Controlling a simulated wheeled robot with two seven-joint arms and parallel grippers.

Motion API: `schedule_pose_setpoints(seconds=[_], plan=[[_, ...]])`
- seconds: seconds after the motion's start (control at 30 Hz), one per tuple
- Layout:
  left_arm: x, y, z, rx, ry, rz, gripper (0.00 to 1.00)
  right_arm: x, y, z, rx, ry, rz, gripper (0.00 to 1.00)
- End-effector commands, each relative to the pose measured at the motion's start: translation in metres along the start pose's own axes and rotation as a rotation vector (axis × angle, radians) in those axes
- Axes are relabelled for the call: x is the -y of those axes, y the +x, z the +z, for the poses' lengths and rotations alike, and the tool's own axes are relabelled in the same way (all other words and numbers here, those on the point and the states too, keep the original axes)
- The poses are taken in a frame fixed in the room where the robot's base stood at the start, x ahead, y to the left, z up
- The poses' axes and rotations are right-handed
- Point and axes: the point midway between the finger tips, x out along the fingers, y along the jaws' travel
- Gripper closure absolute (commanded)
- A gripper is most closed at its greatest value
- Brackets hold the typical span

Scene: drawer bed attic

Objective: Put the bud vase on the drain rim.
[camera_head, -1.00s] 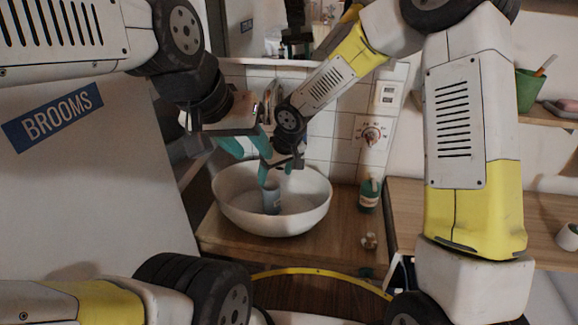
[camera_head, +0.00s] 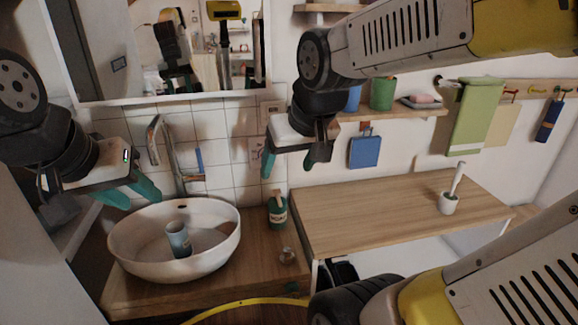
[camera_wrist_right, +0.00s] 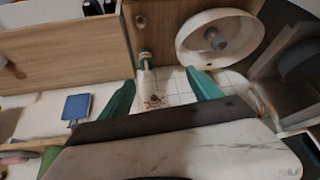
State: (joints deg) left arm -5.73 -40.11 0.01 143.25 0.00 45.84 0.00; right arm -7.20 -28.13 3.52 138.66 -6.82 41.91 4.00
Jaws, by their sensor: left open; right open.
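The blue-grey bud vase (camera_head: 179,240) stands roughly upright inside the white basin (camera_head: 125,255) on the wooden counter. In the right wrist view the vase (camera_wrist_right: 216,38) shows from above, inside the basin (camera_wrist_right: 186,45). The drain rim cannot be made out; the vase may cover it. My left gripper (camera_head: 132,195) is open and empty, above the basin's left back side. My right gripper (camera_head: 291,158) is open and empty, up and to the right of the basin, in front of the wall. Its fingers also show in the right wrist view (camera_wrist_right: 162,92), apart with nothing between them.
A faucet (camera_head: 168,160) rises behind the basin. A green soap bottle (camera_head: 277,212) and a small knob-like object (camera_head: 288,255) are right of it. A wooden table (camera_head: 380,213) holds a white brush holder (camera_head: 448,204). A shelf (camera_head: 385,116) and mirror (camera_head: 215,82) are above.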

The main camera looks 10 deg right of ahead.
Motion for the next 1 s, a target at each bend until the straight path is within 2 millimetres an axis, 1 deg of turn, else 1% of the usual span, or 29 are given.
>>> schedule_pose_setpoints(seconds=[0.03,0.1,0.2,0.3,1.0], plan=[[0.0,0.0,0.0,0.0,0.0,0.0,0.58,-0.004,-0.012,0.011,-0.02,0.032,-0.012,0.27],[0.0,0.0,0.0,0.0,0.0,0.0,0.58,-0.005,-0.022,0.024,-0.034,0.065,-0.032,0.27],[0.0,0.0,0.0,0.0,0.0,0.0,0.58,-0.005,-0.03,0.036,-0.048,0.094,-0.054,0.27],[0.0,0.0,0.0,0.0,0.0,0.0,0.58,-0.005,-0.033,0.042,-0.052,0.105,-0.064,0.27],[0.0,0.0,0.0,0.0,0.0,0.0,0.58,-0.005,-0.034,0.042,-0.053,0.105,-0.065,0.27]])
